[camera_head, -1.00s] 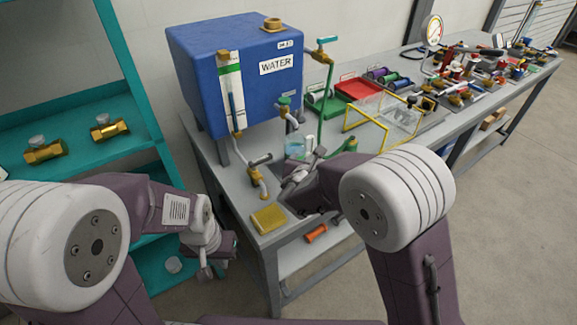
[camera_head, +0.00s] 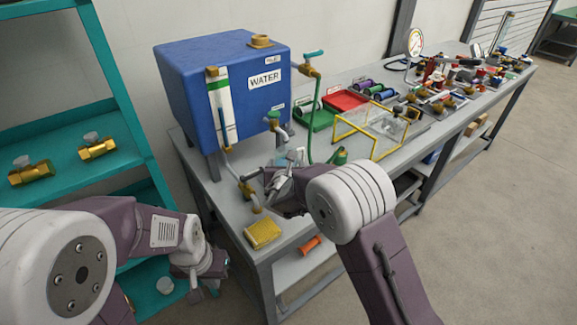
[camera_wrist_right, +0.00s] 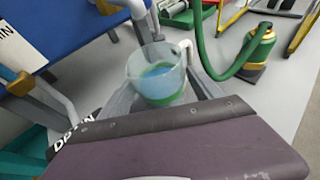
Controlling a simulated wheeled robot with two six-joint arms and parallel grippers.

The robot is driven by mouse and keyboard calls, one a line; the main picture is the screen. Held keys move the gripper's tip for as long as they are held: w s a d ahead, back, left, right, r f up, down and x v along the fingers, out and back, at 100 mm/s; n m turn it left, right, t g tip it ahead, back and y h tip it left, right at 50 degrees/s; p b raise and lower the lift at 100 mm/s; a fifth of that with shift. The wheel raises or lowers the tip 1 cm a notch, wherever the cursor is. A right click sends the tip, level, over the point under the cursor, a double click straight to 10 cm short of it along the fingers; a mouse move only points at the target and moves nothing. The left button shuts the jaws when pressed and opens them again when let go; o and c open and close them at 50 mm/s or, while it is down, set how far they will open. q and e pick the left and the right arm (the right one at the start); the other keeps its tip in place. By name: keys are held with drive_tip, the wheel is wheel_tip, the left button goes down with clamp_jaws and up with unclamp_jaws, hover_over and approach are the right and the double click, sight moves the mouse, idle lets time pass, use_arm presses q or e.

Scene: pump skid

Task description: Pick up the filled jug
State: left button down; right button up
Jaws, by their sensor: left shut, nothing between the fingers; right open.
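The clear jug (camera_wrist_right: 158,80) holds blue-green liquid and stands upright on the bench below a tap, its pale handle toward the upper right in the right wrist view. In the head view the jug (camera_head: 287,160) is mostly hidden behind my right gripper (camera_head: 278,178). In the right wrist view my right gripper (camera_wrist_right: 160,98) is open, with one finger on each side of the jug's lower part; I cannot tell whether they touch it. My left gripper (camera_head: 204,287) is shut and empty, low by the teal shelf, away from the jug.
The blue water tank (camera_head: 222,85) stands behind the jug. A green hose fitting (camera_wrist_right: 258,50) stands close to its right. A yellow sponge (camera_head: 263,233) lies at the bench's front corner. A yellow-framed clear box (camera_head: 372,133) and red tray (camera_head: 346,102) stand farther right.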

drive_tip(key=x, duration=0.2)
drive_tip(key=shift+w+f, duration=0.2)
drive_tip(key=shift+w, duration=0.1)
drive_tip(key=shift+s+r, duration=0.1)
drive_tip(key=shift+s, duration=0.05)
drive_tip(key=shift+c, duration=1.2)
drive_tip(key=c, duration=1)
drive_tip(key=shift+c, duration=1.3)
drive_tip(key=shift+r, duration=0.1)
